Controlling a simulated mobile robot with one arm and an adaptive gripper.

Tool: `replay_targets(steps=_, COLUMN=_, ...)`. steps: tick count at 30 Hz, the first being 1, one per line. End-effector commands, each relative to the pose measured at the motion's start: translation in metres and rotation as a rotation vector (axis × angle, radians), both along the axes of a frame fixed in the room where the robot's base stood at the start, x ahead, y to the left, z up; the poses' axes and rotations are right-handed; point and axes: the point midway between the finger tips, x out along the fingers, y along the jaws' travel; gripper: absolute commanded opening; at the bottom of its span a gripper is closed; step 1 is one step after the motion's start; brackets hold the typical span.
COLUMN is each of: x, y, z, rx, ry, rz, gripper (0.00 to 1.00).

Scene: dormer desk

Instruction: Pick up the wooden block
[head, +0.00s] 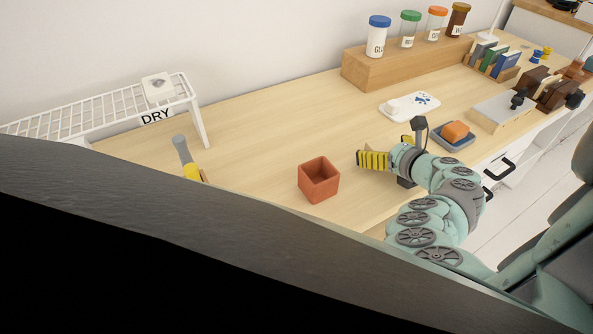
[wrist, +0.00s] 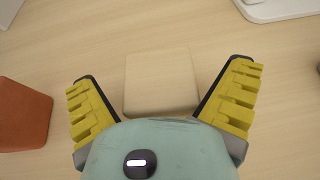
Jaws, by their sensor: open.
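The wooden block (wrist: 161,80) is a pale, square-faced piece on the desk, close in colour to the desktop. In the wrist view it lies between the two yellow ribbed fingers of my gripper (wrist: 162,78), with a visible gap on each side. My gripper is open and holds nothing. The gripper's own body covers the area just below the block in that view.
The square red-brown pot (head: 318,183) stands left of my gripper. A dish with an orange sponge (head: 455,132) is to the right. A white rack (head: 100,108) stands at the far left.

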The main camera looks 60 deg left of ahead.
Motion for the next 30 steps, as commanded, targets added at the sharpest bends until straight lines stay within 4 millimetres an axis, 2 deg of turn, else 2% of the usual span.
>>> replay_targets(steps=6, x=0.0001, y=0.0001, z=0.0, rx=0.0, ry=0.001, rz=-0.001, gripper=1.0)
replay_targets(steps=27, x=-0.0005, y=0.0001, z=-0.0004, rx=-0.001, ry=0.001, rz=0.001, gripper=0.28)
replay_targets(steps=30, x=-0.0005, y=0.0002, z=-0.0004, rx=-0.001, ry=0.001, rz=0.001, gripper=0.28)
